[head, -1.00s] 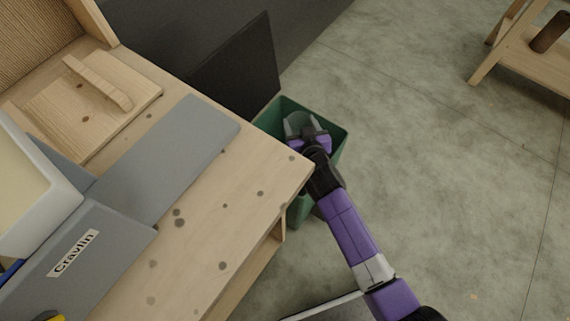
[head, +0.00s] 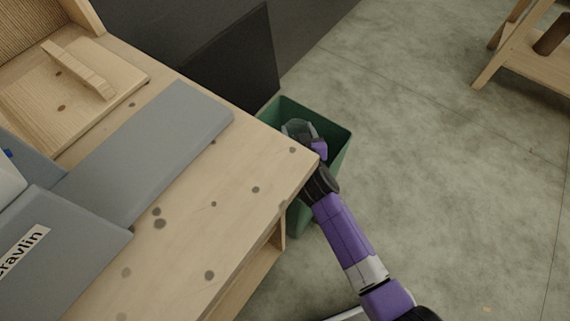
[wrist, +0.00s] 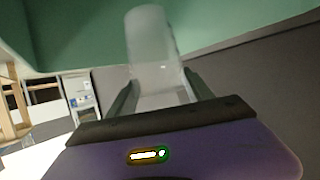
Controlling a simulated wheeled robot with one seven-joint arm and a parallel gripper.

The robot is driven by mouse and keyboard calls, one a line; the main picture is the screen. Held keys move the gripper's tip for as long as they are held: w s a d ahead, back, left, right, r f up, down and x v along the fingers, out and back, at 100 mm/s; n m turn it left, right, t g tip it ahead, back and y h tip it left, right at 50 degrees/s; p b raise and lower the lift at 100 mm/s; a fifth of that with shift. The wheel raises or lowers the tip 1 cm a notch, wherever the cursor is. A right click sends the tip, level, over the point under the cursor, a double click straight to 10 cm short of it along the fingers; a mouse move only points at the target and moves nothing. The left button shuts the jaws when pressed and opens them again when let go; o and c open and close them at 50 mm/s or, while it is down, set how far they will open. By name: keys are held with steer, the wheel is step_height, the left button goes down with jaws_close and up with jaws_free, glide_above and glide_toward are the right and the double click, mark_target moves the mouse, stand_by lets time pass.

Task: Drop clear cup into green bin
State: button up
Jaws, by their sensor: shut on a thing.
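The clear cup (wrist: 155,55) is between the two fingers of my gripper (wrist: 160,92) in the wrist view. My gripper is shut on it. In the head view the cup (head: 298,129) shows as a greyish shape inside the mouth of the green bin (head: 337,139), near its left side. My gripper (head: 311,142) is at the bin opening, partly hidden behind the table corner. Green bin wall (wrist: 230,22) fills the top of the wrist view. The bin's floor is hidden.
A wooden table (head: 240,205) stands left of the bin, its corner close to my arm. It bears a grey box (head: 150,150) with an open flap. A dark panel (head: 235,65) stands behind the bin. Concrete floor (head: 430,170) to the right is clear.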

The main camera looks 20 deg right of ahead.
steer(key=o, duration=1.1)
steer(key=shift+c, duration=0.2)
steer(key=p+v, duration=0.1)
steer(key=v, duration=0.6)
steer(key=shift+s, duration=0.35)
steer(key=shift+r, duration=0.15)
steer(key=shift+r, duration=0.1)
